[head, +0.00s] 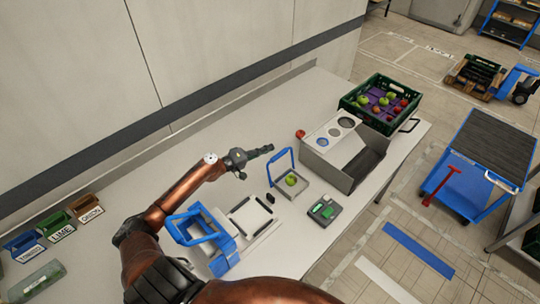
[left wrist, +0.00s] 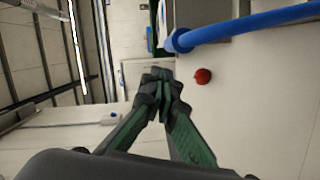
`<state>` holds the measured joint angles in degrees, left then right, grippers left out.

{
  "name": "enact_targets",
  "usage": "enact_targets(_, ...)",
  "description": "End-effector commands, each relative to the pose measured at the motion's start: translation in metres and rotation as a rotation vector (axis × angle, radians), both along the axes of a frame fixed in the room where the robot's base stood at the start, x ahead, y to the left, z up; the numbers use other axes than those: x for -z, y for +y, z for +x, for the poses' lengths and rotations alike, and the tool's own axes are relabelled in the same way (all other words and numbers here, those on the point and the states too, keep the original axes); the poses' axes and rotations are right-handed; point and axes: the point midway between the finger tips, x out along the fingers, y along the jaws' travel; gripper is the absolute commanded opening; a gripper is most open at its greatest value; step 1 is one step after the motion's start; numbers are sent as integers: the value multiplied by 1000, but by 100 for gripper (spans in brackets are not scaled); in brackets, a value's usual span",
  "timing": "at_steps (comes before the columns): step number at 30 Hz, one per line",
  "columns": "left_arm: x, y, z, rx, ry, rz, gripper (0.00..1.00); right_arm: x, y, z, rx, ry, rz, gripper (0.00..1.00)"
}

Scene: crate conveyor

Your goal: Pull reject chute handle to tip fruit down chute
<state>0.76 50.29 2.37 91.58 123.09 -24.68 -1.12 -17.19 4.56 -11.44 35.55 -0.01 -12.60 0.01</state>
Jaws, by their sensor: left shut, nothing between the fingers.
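A blue upright handle (head: 281,160) rises from a small grey tray (head: 307,193) holding a green fruit (head: 291,180). My left gripper (head: 271,148) is shut and empty, above the table just left of the handle, apart from it. In the left wrist view its fingertips (left wrist: 160,78) are together, and a blue bar (left wrist: 250,25) crosses the upper right. A grey box (head: 350,160) with round holes in its top stands right of the handle. My right gripper is out of view.
A red fruit (head: 300,134) lies on the table by the box; it also shows in the left wrist view (left wrist: 203,76). A green crate (head: 352,106) of fruit stands behind. A small device with green buttons (head: 324,210) and a blue-framed fixture (head: 222,259) are nearer.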

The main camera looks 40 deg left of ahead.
Motion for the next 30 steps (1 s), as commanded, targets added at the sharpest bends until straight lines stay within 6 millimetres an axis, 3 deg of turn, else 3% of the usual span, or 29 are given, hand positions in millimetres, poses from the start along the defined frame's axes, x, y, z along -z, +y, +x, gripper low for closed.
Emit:
enact_targets(1, 2, 8, 3, 2, -1, 4, 0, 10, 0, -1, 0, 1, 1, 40)
enact_targets(9, -2, 29, -51, 1, 3, 0, 0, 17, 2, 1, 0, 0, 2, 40)
enact_targets(15, -6, 41, -79, 2, 2, 0, 0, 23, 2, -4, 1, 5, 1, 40)
enact_targets(30, -8, 46, -90, 2, 2, 0, 0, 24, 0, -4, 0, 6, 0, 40)
